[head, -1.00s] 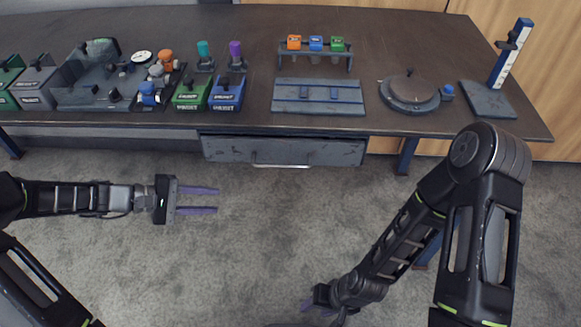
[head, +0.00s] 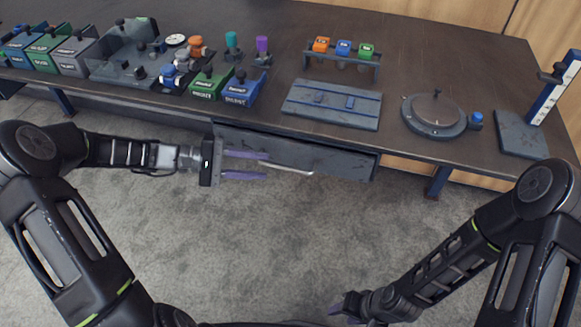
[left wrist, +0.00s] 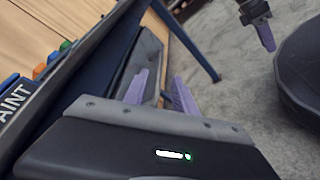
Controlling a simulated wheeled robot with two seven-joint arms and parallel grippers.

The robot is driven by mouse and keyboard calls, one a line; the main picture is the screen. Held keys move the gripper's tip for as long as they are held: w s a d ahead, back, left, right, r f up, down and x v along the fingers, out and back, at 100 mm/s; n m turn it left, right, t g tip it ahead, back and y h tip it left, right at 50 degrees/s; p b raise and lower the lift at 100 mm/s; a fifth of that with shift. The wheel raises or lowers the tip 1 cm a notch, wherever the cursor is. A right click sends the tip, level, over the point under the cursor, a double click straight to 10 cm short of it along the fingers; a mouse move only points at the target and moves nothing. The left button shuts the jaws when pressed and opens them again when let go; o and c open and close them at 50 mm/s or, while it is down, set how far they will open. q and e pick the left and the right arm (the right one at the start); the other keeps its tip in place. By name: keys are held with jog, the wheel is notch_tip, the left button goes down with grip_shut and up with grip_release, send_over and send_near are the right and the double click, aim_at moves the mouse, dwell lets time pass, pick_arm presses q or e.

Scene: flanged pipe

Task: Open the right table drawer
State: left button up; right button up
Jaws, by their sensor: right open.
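My left gripper (head: 267,165) is open, with purple fingers pointing right at the drawer front. The handle's left end appears between or just beyond its fingertips; I cannot tell if they touch. In the left wrist view, the open left fingers (left wrist: 160,90) reach toward the grey drawer front (left wrist: 146,48). My right gripper (head: 337,307) is open and low over the floor, away from the drawer.
The dark table (head: 440,60) carries labelled bins (head: 75,57), a rack with coloured-topped parts (head: 343,57), a grey plate (head: 332,104), a round fixture (head: 435,113) and a measuring stand (head: 520,138). A blue table leg (head: 437,182) stands right of the drawer. The carpet in front is clear.

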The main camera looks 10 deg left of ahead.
aim_at(281, 168)
pick_arm(q)
jog(key=shift+x, duration=3.9)
jog(key=shift+c, duration=0.3)
grip_shut()
